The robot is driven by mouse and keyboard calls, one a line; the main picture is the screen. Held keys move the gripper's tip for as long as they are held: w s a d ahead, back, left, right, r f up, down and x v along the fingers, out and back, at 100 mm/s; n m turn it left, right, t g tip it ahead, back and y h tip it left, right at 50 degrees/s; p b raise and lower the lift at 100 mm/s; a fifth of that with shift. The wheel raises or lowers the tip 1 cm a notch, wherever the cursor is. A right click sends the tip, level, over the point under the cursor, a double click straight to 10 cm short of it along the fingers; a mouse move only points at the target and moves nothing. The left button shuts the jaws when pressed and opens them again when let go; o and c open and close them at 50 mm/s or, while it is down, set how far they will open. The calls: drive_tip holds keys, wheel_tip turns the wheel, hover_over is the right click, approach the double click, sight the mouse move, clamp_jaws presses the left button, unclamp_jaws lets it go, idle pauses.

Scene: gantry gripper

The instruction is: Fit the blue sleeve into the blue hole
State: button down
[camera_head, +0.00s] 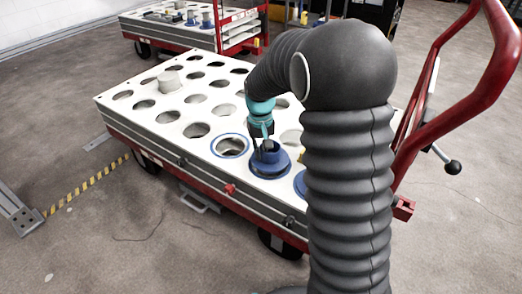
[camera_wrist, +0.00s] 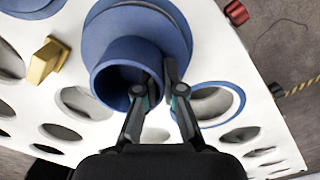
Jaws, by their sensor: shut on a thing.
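The blue sleeve (camera_wrist: 108,80), a short tube with a wide round flange, is upright near the cart top's front edge; it also shows in the head view (camera_head: 268,161). My gripper (camera_wrist: 157,80) is shut on the sleeve's wall, one finger inside the tube and one outside. In the head view my gripper (camera_head: 267,140) comes down on the sleeve from above. The blue-ringed hole (camera_wrist: 240,105) is open and empty, just left of the sleeve in the head view (camera_head: 217,150). I cannot tell whether the sleeve's flange touches the white top.
The white cart top (camera_head: 168,128) has several plain round holes. A grey cylinder (camera_head: 168,81) stands at its back left. A yellow piece (camera_wrist: 45,62) stands near the sleeve. Another blue ring (camera_head: 299,184) is partly hidden by my arm. A red handle (camera_head: 440,100) rises at the right.

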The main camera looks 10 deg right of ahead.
drive_tip(key=shift+f+b, duration=0.55)
drive_tip(key=shift+f, duration=0.6)
drive_tip(key=c, duration=1.2)
unclamp_jaws()
drive_tip(key=shift+r, duration=0.1)
wheel_tip(320, 180, up, 12)
drive_tip(key=shift+a, duration=0.1)
